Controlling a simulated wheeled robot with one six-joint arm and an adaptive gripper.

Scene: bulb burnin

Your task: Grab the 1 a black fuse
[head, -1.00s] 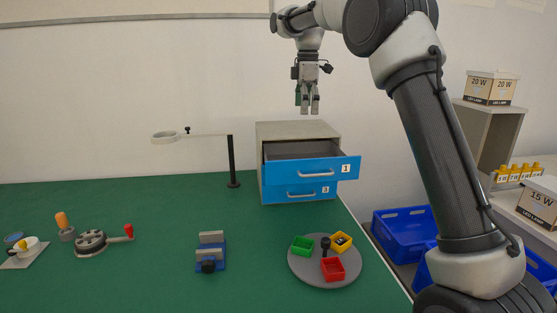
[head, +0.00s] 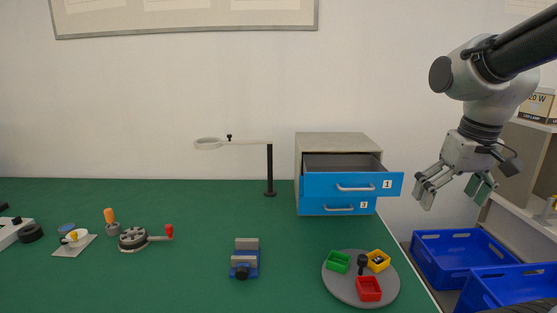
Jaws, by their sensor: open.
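I cannot make out a fuse for certain in the head view. A small dark item lies in the yellow bin (head: 386,257), too small to identify. The yellow bin stands with a green bin (head: 337,262) and a red bin (head: 368,290) on a round grey tray (head: 345,292). The drawer marked 1 (head: 325,186) is pulled out of the cabinet (head: 335,142); its floor is mostly hidden. My gripper (head: 454,195) is open, with nothing visible between its fingers. It hangs right of the open drawer, past the table's right edge.
A stand with a ring arm (head: 269,170) is left of the cabinet. A blue vise (head: 244,262) and a crank device (head: 134,239) stand on the green table (head: 190,285). Blue crates (head: 447,252) are beyond its right edge. The table's middle is mostly clear.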

